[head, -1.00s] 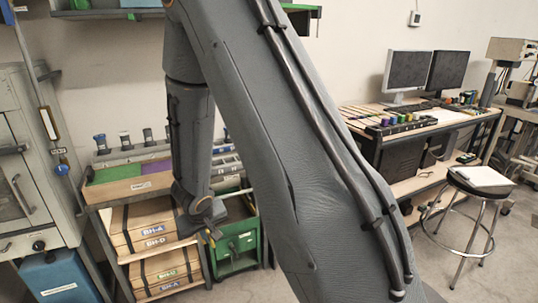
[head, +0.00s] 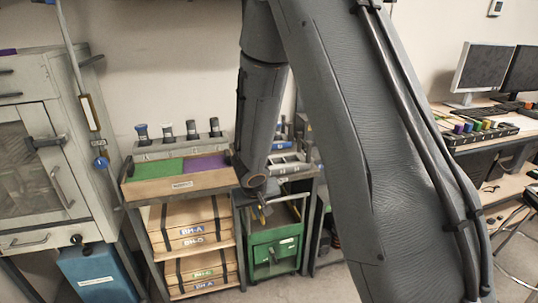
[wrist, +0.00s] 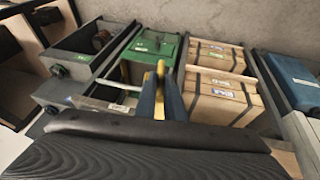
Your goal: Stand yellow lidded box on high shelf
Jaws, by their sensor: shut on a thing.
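My gripper (head: 259,203) hangs in front of the trolleys in the head view, pointing down. In the wrist view its blue-grey fingers (wrist: 160,95) are shut on a narrow yellow piece, taken as the yellow lidded box (wrist: 160,72). Only a thin strip of it shows between the fingers. A small yellow bit also shows at the gripper in the head view. Its lid and full shape are hidden. The high shelf is out of view now.
A trolley with a green and purple tray top (head: 180,184) and strapped wooden boxes (head: 190,222) stands near my gripper. A green cabinet (head: 276,248) is beside it. A grey cabinet (head: 50,150) and blue bin (head: 95,278) are left, a monitor desk (head: 480,130) right.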

